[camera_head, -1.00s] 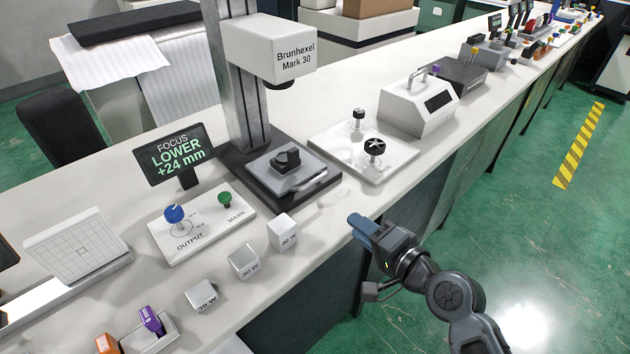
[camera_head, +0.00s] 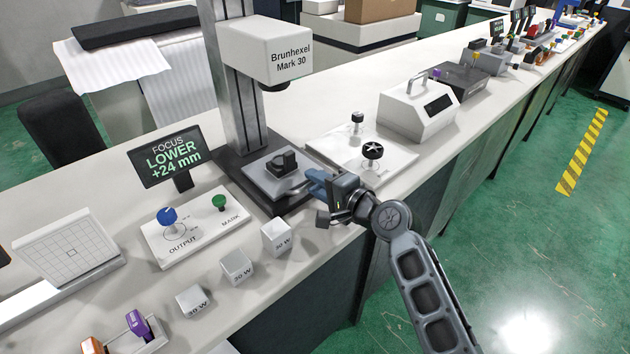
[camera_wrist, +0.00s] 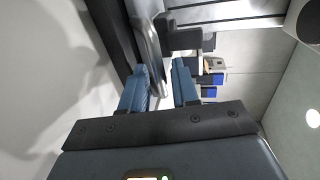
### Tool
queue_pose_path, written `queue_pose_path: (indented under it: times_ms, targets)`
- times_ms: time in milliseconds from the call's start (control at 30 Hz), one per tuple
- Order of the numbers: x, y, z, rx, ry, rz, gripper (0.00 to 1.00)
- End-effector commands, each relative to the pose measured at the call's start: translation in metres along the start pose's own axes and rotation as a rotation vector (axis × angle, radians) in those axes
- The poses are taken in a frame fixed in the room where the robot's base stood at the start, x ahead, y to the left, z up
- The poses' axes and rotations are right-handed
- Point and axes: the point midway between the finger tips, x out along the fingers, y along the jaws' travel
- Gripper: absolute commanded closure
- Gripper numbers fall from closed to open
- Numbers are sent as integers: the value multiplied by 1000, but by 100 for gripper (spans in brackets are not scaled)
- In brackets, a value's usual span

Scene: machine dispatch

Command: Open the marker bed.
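The marker bed (camera_head: 262,180) is a grey plate on the dark base under the Brunhexel Mark 30 head (camera_head: 268,52). A dark clamped part (camera_head: 284,161) sits on it. A silver bar handle (camera_head: 298,187) is on the bed's front right side. My gripper (camera_head: 314,183) is at that handle, with its blue fingers pointing toward it. In the wrist view, the two fingers (camera_wrist: 160,86) are apart, and the handle (camera_wrist: 148,52) runs up to and partly into the gap between them. I cannot tell whether they touch it.
A screen (camera_head: 165,157) reads FOCUS LOWER +24 mm. A panel with OUTPUT and MARK knobs (camera_head: 195,228) stands left of the bed. Several 30 W cubes (camera_head: 237,267) line the front edge. A knob plate (camera_head: 385,165) lies right. Bench surface between cubes and bed is narrow.

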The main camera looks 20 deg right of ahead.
Motion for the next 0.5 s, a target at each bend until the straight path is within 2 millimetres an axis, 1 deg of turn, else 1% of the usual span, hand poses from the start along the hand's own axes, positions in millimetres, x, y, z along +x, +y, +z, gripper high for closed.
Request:
queue_pose_path:
  times_ms: [100, 367, 400, 500]
  targets:
    - [8, -1, 0, 0, 1, -1, 70]
    - [9, 0, 0, 0, 1, 0, 70]
    - [9, 0, 0, 0, 1, 0, 71]
    - [9, 0, 0, 0, 1, 0, 81]
